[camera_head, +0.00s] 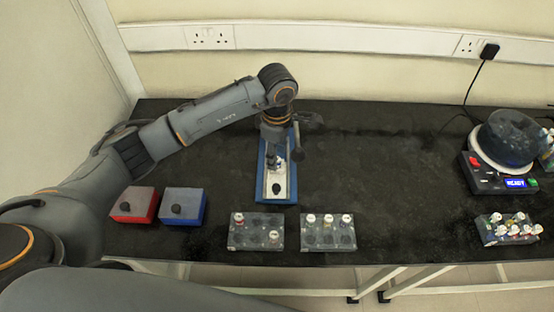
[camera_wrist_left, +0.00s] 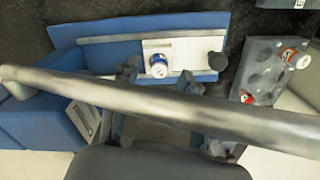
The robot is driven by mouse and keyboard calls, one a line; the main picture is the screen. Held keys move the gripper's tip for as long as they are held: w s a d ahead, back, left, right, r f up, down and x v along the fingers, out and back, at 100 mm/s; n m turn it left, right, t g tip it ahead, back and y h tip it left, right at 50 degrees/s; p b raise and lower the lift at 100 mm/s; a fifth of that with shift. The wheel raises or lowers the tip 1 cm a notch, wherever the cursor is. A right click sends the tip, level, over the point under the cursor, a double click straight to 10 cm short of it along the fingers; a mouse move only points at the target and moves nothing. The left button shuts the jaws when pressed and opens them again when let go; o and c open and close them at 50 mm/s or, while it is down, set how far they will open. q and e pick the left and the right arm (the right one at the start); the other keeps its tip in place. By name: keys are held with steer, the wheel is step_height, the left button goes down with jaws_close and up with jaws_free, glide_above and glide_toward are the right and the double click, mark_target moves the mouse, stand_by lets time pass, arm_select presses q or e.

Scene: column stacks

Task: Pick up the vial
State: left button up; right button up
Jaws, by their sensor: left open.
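A vial with a white and blue top (camera_wrist_left: 158,65) stands on a white plate in a blue tray-like device (camera_head: 262,190); the tray also shows in the wrist view (camera_wrist_left: 80,28). My left gripper (camera_head: 272,158) is over this tray, pointing down, and largely hides the vial in the head view. In the wrist view its open fingers (camera_wrist_left: 159,77) are either side of the vial, with no clear grip on it. Other capped vials stand in the left rack (camera_head: 256,234), the middle rack (camera_head: 328,236) and the right rack (camera_head: 508,231). My right gripper is not in view.
A round machine (camera_head: 500,150) with a lit display is at the right. The dark bench (camera_head: 390,160) is clear between tray and machine.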

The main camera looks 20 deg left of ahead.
arm_select(q)
steer(key=shift+f, duration=0.6)
jaws_close()
steer(key=shift+r, duration=0.15)
